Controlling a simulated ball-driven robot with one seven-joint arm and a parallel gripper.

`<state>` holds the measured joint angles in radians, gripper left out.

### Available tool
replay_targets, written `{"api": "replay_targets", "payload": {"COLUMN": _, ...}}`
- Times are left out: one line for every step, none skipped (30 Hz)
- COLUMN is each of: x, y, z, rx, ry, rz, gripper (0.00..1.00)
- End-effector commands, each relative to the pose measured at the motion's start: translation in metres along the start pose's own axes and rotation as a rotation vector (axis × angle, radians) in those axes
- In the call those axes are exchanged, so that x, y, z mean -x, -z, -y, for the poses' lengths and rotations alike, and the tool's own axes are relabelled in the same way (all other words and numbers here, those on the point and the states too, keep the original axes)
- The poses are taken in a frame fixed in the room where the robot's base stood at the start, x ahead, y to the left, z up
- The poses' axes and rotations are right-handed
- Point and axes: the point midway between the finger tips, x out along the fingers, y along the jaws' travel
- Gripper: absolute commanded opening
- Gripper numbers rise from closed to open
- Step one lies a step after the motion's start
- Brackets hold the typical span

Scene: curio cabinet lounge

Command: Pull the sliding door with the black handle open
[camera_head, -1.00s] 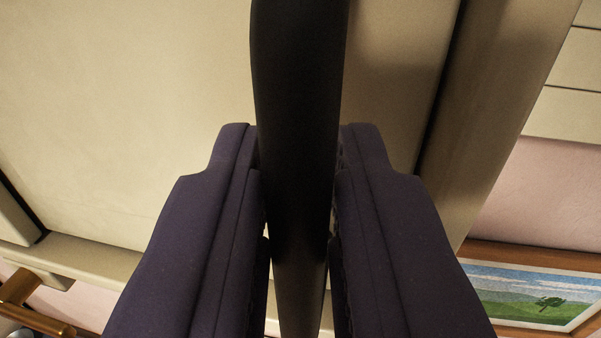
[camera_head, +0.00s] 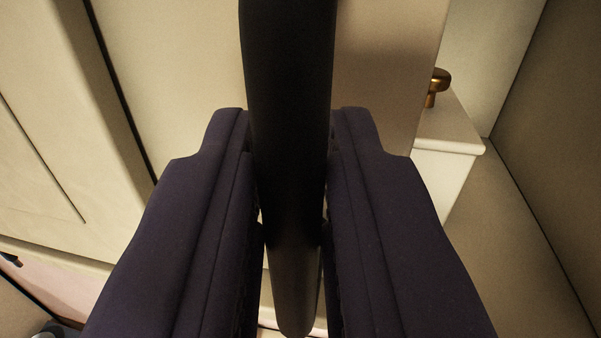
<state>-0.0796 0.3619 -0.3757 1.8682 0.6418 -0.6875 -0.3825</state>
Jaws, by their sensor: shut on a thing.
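The black handle (camera_head: 290,90) runs down the middle of the picture as a thick vertical bar. My gripper (camera_head: 292,165) has one dark purple finger on each side of it and is shut on it. The handle's lower end shows between the fingers near the bottom edge. The cream sliding door (camera_head: 385,80) is behind the handle. Its right edge is in view, and an open gap shows to the right of it. Part of the door is hidden by the handle and my fingers.
Through the gap on the right there is a pale box-like piece (camera_head: 447,160) with a brass knob (camera_head: 436,88) on top. A brownish wall (camera_head: 555,150) stands at the far right. A cream panel (camera_head: 60,140) with a dark seam is on the left.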

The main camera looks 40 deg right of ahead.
Motion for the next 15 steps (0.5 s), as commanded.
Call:
{"api": "replay_targets", "payload": {"x": -0.003, "y": 0.004, "z": 0.013, "rx": 0.002, "ry": 0.003, "rz": -0.001, "gripper": 0.0}}
{"api": "replay_targets", "payload": {"x": -0.004, "y": 0.004, "z": 0.02, "rx": 0.001, "ry": 0.003, "rz": -0.001, "gripper": 0.0}}
{"api": "replay_targets", "payload": {"x": -0.005, "y": 0.004, "z": 0.029, "rx": 0.002, "ry": 0.003, "rz": -0.001, "gripper": 0.0}}
{"api": "replay_targets", "payload": {"x": -0.007, "y": 0.004, "z": 0.034, "rx": 0.002, "ry": 0.002, "rz": -0.001, "gripper": 0.0}}
{"api": "replay_targets", "payload": {"x": -0.008, "y": 0.004, "z": 0.039, "rx": 0.001, "ry": 0.002, "rz": -0.001, "gripper": 0.0}}
{"api": "replay_targets", "payload": {"x": -0.009, "y": 0.003, "z": 0.046, "rx": 0.001, "ry": 0.002, "rz": -0.001, "gripper": 0.0}}
{"api": "replay_targets", "payload": {"x": -0.01, "y": 0.003, "z": 0.05, "rx": 0.001, "ry": 0.002, "rz": -0.001, "gripper": 0.0}}
{"api": "replay_targets", "payload": {"x": -0.011, "y": 0.003, "z": 0.054, "rx": 0.001, "ry": 0.001, "rz": -0.001, "gripper": 0.0}}
{"api": "replay_targets", "payload": {"x": -0.012, "y": 0.003, "z": 0.058, "rx": 0.001, "ry": 0.001, "rz": -0.001, "gripper": 0.0}}
{"api": "replay_targets", "payload": {"x": -0.012, "y": 0.003, "z": 0.06, "rx": 0.001, "ry": 0.001, "rz": -0.001, "gripper": 0.0}}
{"api": "replay_targets", "payload": {"x": -0.013, "y": 0.002, "z": 0.063, "rx": 0.0, "ry": 0.0, "rz": -0.001, "gripper": 0.0}}
{"api": "replay_targets", "payload": {"x": -0.013, "y": 0.002, "z": 0.065, "rx": 0.0, "ry": 0.0, "rz": -0.001, "gripper": 0.0}}
{"api": "replay_targets", "payload": {"x": -0.014, "y": 0.002, "z": 0.067, "rx": 0.0, "ry": 0.0, "rz": -0.001, "gripper": 0.0}}
{"api": "replay_targets", "payload": {"x": -0.014, "y": 0.002, "z": 0.068, "rx": 0.0, "ry": 0.0, "rz": -0.002, "gripper": 0.0}}
{"api": "replay_targets", "payload": {"x": -0.014, "y": 0.002, "z": 0.069, "rx": 0.0, "ry": 0.0, "rz": -0.002, "gripper": 0.0}}
